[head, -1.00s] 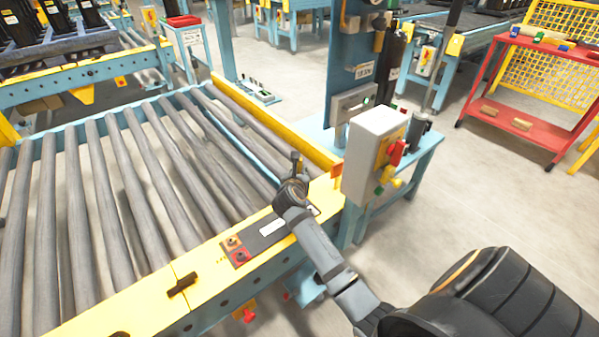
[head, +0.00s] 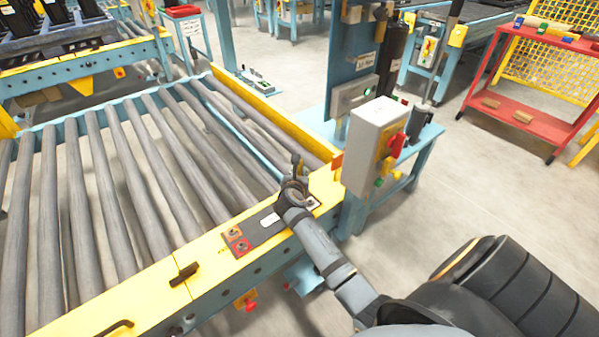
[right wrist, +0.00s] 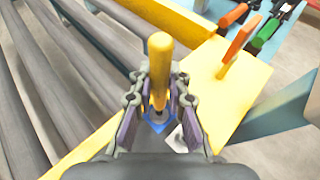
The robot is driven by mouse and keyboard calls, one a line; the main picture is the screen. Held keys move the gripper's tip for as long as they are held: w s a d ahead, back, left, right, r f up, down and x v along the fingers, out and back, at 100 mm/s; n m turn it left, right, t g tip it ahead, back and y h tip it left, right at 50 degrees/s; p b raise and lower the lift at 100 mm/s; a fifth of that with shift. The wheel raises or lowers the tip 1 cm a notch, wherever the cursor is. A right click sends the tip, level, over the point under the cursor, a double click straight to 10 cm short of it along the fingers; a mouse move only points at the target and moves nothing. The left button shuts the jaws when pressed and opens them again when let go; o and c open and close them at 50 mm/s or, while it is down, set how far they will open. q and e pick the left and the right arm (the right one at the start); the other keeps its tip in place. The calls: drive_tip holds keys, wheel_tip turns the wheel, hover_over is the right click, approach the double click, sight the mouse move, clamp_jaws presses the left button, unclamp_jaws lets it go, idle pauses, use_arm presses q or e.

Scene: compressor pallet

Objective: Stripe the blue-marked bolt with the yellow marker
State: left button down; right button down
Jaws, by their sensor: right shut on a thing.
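My right gripper (head: 297,172) is over the yellow front rail of the roller conveyor. In the right wrist view its fingers (right wrist: 158,92) are shut on the yellow marker (right wrist: 159,62), which stands between them. The blue-marked bolt shows as a blue square patch (right wrist: 153,127) with a grey bolt, just below the marker's lower end. I cannot tell whether the tip touches the bolt. In the head view the gripper hides the blue mark, and the marker is not clear. My left gripper is not in view.
A grey control box (head: 372,148) with coloured knobs stands right of the gripper. Red-marked bolts (head: 236,240) lie left along the rail. A small orange flag (right wrist: 240,40) rises near the fingers. A red cart (head: 540,85) stands at the far right.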

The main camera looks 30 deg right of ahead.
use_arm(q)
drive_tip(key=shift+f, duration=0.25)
use_arm(e)
drive_tip(key=shift+f, duration=0.5)
idle(0.4)
